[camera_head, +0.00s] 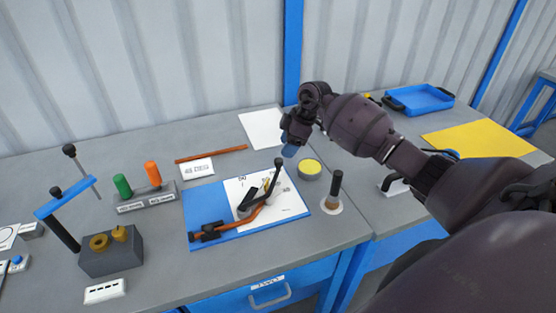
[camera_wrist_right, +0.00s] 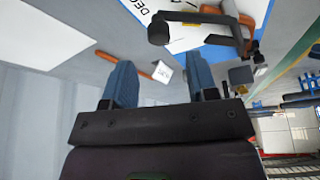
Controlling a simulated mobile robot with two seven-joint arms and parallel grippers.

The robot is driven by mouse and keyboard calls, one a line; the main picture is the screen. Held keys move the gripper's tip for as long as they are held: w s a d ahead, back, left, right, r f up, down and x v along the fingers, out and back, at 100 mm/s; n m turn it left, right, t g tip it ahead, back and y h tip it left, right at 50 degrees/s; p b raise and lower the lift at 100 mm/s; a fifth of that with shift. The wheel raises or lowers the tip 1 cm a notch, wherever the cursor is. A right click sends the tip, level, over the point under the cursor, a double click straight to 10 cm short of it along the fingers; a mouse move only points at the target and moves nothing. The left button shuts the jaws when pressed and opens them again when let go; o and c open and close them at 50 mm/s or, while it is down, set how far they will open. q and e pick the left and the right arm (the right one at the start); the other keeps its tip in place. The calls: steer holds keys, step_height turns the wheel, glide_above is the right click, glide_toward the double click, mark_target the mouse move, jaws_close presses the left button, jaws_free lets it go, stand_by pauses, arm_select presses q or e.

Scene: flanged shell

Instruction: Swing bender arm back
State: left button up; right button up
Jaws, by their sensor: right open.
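The bender (camera_head: 246,197) sits on a blue board (camera_head: 205,200) with a white printed sheet on it. Its dark arm (camera_head: 272,182) slants up to a black knobbed end near the board's far edge. An orange-brown bent tube (camera_head: 262,210) runs through the bender to a dark clamp (camera_head: 208,232) at the front left. My right gripper (camera_head: 288,150) is above and beyond the arm's knob, apart from it. In the right wrist view, my right gripper (camera_wrist_right: 162,78) has its blue fingers spread with nothing between, and the bender arm's dark knob (camera_wrist_right: 158,31) shows beyond them. My left gripper is out of view.
A round yellow-topped pot (camera_head: 311,167) and an upright dark-handled tool (camera_head: 335,190) stand right of the board. Green (camera_head: 122,186) and orange (camera_head: 153,174) handles stand at left, near a blue-armed fixture (camera_head: 66,200). An orange rod (camera_head: 211,154) lies behind. A blue tray (camera_head: 419,98) is at the back right.

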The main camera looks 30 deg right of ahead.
mark_target(279, 159)
steer(key=x, duration=0.7)
jaws_close()
